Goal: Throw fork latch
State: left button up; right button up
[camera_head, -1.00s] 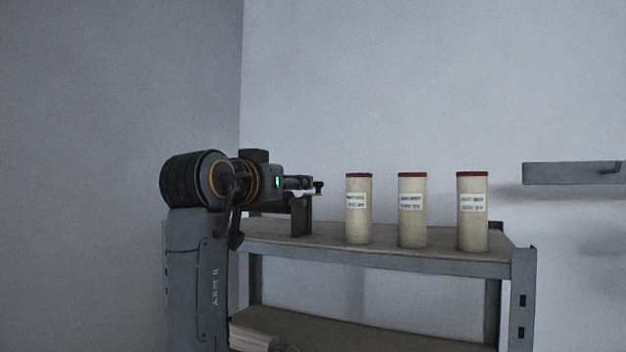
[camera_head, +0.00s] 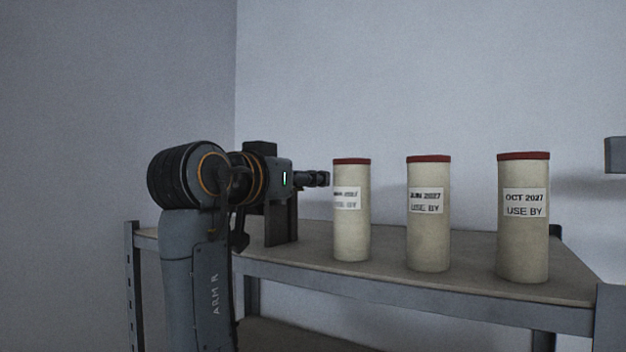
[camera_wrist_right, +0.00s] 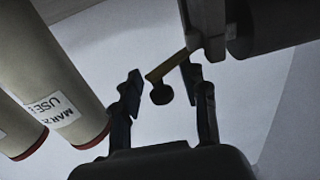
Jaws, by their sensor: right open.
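A small latch lever (camera_wrist_right: 162,70) with a round dark knob (camera_wrist_right: 160,94) shows in the right wrist view, below a grey body (camera_wrist_right: 207,20). My right gripper (camera_wrist_right: 167,88) is open, with the knob between its fingers in the picture; I cannot tell whether either finger touches it. In the head view my right arm reaches over the shelf and the right gripper (camera_head: 318,179) points right, close to the leftmost canister. The latch is not clear in that view. A dark upright bracket (camera_head: 282,222) stands under the gripper. My left gripper is out of view.
Three cream canisters with red rims stand on the shelf top (camera_head: 390,262): a left one (camera_head: 351,232), a JUN 2027 one (camera_head: 428,240) and an OCT 2027 one (camera_head: 523,245). The left canister (camera_wrist_right: 50,70) is beside the gripper. A grey wall piece (camera_head: 615,156) is far right.

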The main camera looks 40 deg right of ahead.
jog(key=shift+s+a+r, duration=0.2)
jog(key=shift+s+a, duration=0.05)
jog(key=shift+a, duration=0.5)
jog(key=shift+c, duration=1.1)
jog(key=shift+d, duration=0.2)
grip_shut()
